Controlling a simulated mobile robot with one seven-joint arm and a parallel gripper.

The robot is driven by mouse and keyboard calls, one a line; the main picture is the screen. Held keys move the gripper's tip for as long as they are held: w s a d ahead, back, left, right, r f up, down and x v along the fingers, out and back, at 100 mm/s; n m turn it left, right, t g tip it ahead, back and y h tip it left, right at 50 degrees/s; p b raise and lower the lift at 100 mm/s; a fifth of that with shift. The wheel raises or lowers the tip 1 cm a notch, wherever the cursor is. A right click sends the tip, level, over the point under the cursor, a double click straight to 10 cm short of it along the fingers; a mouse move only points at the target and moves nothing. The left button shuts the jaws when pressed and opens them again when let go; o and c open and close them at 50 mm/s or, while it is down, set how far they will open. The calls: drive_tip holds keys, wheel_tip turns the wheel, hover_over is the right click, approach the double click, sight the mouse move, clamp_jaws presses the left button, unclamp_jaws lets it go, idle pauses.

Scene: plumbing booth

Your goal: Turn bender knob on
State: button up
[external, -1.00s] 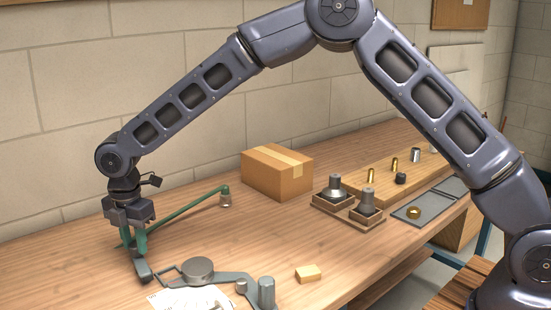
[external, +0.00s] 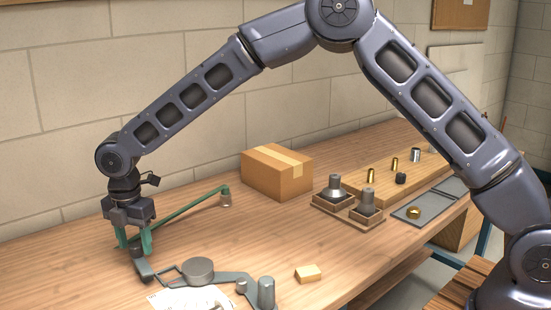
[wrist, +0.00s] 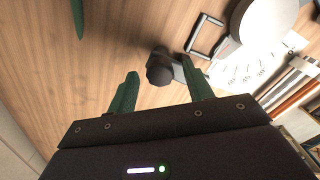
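The bender is a grey tool with a round disc (external: 198,269) on the table; the disc also shows in the wrist view (wrist: 262,16). At its left end stands a short dark knob (external: 137,250), which shows in the wrist view as a dark round cylinder (wrist: 159,69). My gripper (external: 134,248) points down over this end with its green fingers apart. In the wrist view the knob lies between the fingertips (wrist: 160,66), with gaps on both sides. Whether the fingertips reach down beside it is hard to tell.
A green lever (external: 185,212) lies behind my gripper. A cardboard box (external: 277,172) stands near the wall. A paper sheet (external: 182,299) lies by the bender, and a small tan block (external: 308,273) lies to its right. Fittings and trays occupy the right side.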

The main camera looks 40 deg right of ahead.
sight(137, 244)
drive_tip(key=shift+r, duration=0.1)
wheel_tip(137, 244, up, 11)
drive_tip(key=shift+f, duration=0.2)
idle(0.4)
drive_tip(key=s+d+r+m+t, duration=0.1)
drive_tip(key=s+d+r+m, duration=0.35)
drive_tip(key=d+r, duration=0.4)
drive_tip(key=s+d+r+m+t, duration=0.1)
drive_tip(key=s+d+r+m, duration=0.4)
drive_tip(key=d, duration=0.7)
drive_tip(key=s+d+r+m, duration=0.3)
drive_tip(key=s+d+r, duration=0.4)
drive_tip(key=d, duration=0.3)
drive_tip(key=s+d+f+m+t, duration=0.1)
drive_tip(key=s+d+m, duration=0.5)
drive_tip(key=s, duration=0.7)
drive_tip(key=s+d+f+m+t, duration=0.1)
drive_tip(key=s+d+m, duration=0.5)
drive_tip(key=s+d, duration=0.5)
drive_tip(key=shift+s+f+t, duration=0.3)
drive_tip(key=shift+s+f, duration=0.1)
drive_tip(key=shift+s, duration=0.5)
